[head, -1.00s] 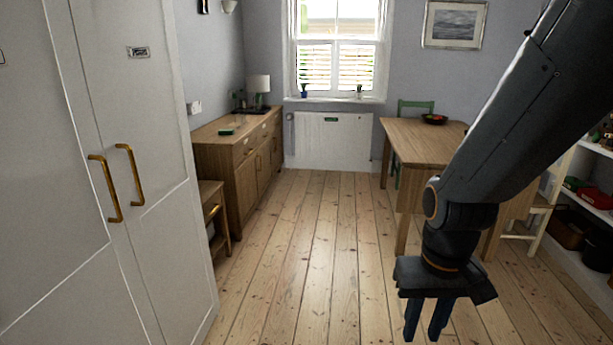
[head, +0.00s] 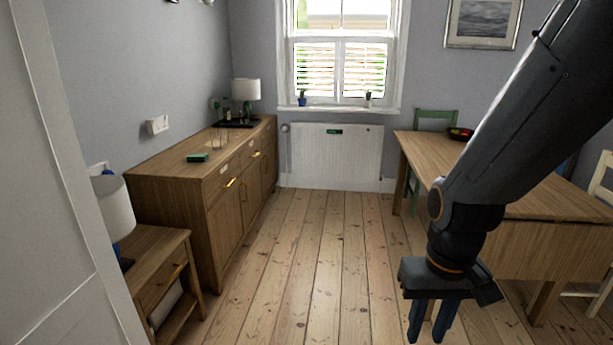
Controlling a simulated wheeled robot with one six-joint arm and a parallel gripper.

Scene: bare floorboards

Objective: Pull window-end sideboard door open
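The wooden sideboard (head: 218,203) stands along the left wall, its front facing right into the room. It has drawers with brass handles above and doors below. The window-end door (head: 268,172) is at the far end near the window and looks closed; it is small and seen at a steep angle. My gripper (head: 431,322) hangs at the lower right over the floor, fingers down and a small gap between them, empty. It is well apart from the sideboard.
A small side table (head: 160,262) with a white lamp stands nearer on the left, beside a white door panel (head: 50,200). A wooden table (head: 500,205) with chairs stands on the right. The floorboards (head: 310,250) between are clear up to the white radiator (head: 335,157).

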